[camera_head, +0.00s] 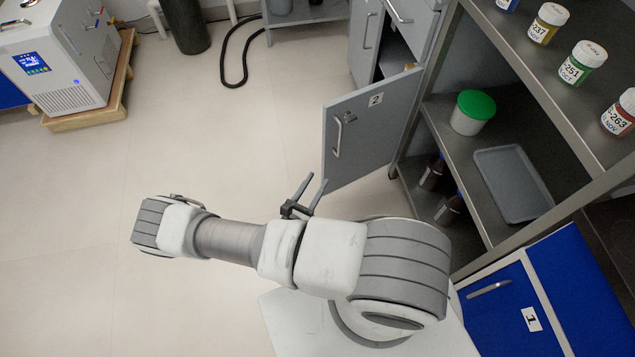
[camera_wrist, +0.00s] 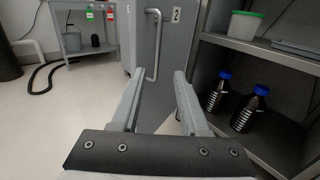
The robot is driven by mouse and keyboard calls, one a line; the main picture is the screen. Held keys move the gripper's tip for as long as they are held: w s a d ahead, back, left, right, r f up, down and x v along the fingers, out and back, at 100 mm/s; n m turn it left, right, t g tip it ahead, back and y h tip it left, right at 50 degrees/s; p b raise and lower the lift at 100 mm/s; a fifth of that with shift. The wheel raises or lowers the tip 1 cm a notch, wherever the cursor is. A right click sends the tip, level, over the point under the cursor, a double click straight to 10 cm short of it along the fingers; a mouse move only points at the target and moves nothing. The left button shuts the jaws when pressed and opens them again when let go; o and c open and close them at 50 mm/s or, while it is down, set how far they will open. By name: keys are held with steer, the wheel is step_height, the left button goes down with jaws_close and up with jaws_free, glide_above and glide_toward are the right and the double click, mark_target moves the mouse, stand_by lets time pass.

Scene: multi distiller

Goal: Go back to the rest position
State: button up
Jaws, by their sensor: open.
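My gripper (camera_wrist: 168,88) is open in the wrist view, with its two fingers apart and nothing between them. In the head view my gripper (camera_head: 308,190) shows above my arm, pointing toward the grey cabinet door marked 2 (camera_head: 372,128). The arm is bent and reaches left over the floor. In the wrist view the door (camera_wrist: 170,50) with its upright handle (camera_wrist: 156,45) lies beyond the fingers. The fingers look apart from the handle, but the exact distance is hard to tell.
At right, a metal shelf (camera_head: 545,120) holds labelled jars, a green-lidded tub (camera_head: 473,112), a grey tray (camera_head: 512,182) and dark bottles (camera_wrist: 249,108). The door stands open into the room. A blue cabinet (camera_head: 515,310) is at lower right.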

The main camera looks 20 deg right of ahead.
steer(key=shift+s+a, duration=0.15)
steer(key=shift+a, duration=0.05)
stand_by(0.6)
steer(key=s+a+r+m+g+y+p, duration=0.1)
steer(key=s+r+m+y+p, duration=0.3)
steer(key=r, duration=1.8)
steer(key=s+a+r+m+g+y+p, duration=0.2)
steer(key=r+m+p, duration=0.5)
steer(key=r+m, duration=0.6)
steer(key=s+a+r+m+g+y+p, duration=0.1)
steer(key=s+r+m+g+y+p, duration=0.2)
steer(key=r, duration=2.7)
steer(key=s+m+y+p, duration=0.3)
steer(key=s+m+y, duration=0.1)
steer(key=m, duration=0.2)
steer(key=shift+a+r+y, duration=0.15)
steer(key=shift+r+y, duration=0.2)
steer(key=shift+y, duration=0.05)
steer(key=shift+d, duration=0.2)
